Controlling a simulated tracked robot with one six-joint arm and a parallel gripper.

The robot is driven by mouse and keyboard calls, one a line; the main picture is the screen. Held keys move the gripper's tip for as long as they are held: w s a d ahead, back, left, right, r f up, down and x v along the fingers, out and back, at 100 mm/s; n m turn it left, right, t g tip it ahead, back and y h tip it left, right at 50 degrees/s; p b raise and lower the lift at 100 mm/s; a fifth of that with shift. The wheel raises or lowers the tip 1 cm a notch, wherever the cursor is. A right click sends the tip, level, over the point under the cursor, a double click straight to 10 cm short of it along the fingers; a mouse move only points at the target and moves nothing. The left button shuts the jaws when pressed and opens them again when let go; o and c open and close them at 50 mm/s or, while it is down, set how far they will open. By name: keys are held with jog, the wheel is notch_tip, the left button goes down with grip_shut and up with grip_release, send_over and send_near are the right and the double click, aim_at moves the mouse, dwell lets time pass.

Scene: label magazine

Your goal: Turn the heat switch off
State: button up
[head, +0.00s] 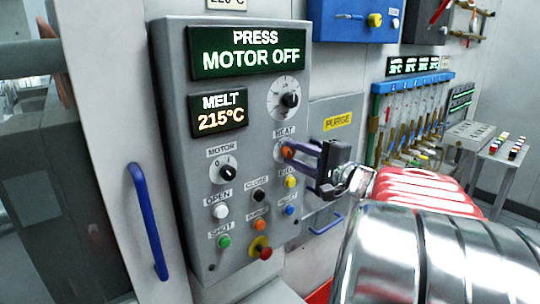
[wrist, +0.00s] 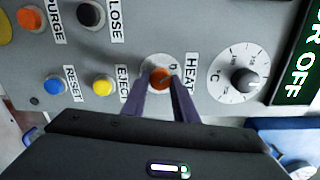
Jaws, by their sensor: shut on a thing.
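The heat switch (wrist: 160,78) is a round orange knob on a pale dial under the HEAT label of the grey control panel. In the wrist view my gripper (wrist: 159,85) has its two dark fingers on either side of the knob, shut on it. In the head view the heat switch (head: 287,152) shows at the fingertips, and my gripper (head: 295,152) reaches in from the right. The fingers hide part of the dial, so I cannot tell the knob's exact setting.
The control panel (head: 177,140) carries a MELT 215°C display (head: 219,112), a "PRESS MOTOR OFF" display (head: 248,52), a motor switch (head: 223,170) and several buttons. A dark temperature knob (wrist: 244,80) is close beside the heat switch. A blue handle (head: 148,222) stands left of the panel.

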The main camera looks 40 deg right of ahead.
jog(key=shift+a+f, duration=0.15)
jog(key=shift+f, duration=0.05)
jog(key=o, duration=1.1)
jog(key=shift+r, duration=0.1)
jog(key=shift+c, duration=0.2)
jog(key=shift+s, duration=0.1)
jog(key=s, duration=1.3)
jog(key=shift+s+d+r, duration=0.15)
jog(key=shift+s+d, duration=0.15)
jog(key=shift+d, duration=0.05)
